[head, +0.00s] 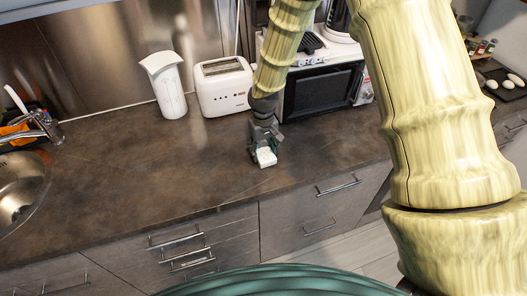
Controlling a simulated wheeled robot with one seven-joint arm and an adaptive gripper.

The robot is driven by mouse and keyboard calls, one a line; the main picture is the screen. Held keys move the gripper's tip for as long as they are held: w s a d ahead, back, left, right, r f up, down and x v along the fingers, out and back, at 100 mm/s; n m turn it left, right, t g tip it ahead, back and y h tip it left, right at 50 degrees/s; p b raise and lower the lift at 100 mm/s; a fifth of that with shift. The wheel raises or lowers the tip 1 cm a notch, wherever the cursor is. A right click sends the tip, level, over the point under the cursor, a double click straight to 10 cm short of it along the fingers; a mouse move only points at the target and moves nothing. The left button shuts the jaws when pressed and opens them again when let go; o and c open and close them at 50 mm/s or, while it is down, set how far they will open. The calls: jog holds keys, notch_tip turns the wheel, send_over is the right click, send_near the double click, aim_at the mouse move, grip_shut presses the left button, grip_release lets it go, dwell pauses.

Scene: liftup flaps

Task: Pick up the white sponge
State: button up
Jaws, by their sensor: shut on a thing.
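The white sponge (266,158) is a small pale block with a hint of green near its top edge. It is over the brown countertop, in the middle of the head view. My gripper (264,146) comes down from above and is shut on the sponge. The fingers cover the sponge's upper part. I cannot tell whether the sponge's underside touches the counter.
A white toaster (223,86) and a white container (166,84) stand behind to the left. A microwave (322,90) stands behind to the right. A sink (22,186) is at far left. The counter (140,175) left of the gripper is clear.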

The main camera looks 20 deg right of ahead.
jog(key=shift+r+b, duration=0.35)
jog(key=shift+r, duration=0.2)
jog(key=shift+r+b, duration=0.4)
jog(key=shift+r, duration=0.45)
jog(key=s+d+r+b, duration=0.1)
jog(key=s+b, duration=0.3)
jog(key=s, duration=1.1)
jog(key=shift+s+d+r+b, duration=0.35)
jog(key=shift+s+d+r, duration=0.05)
jog(key=shift+d, duration=0.45)
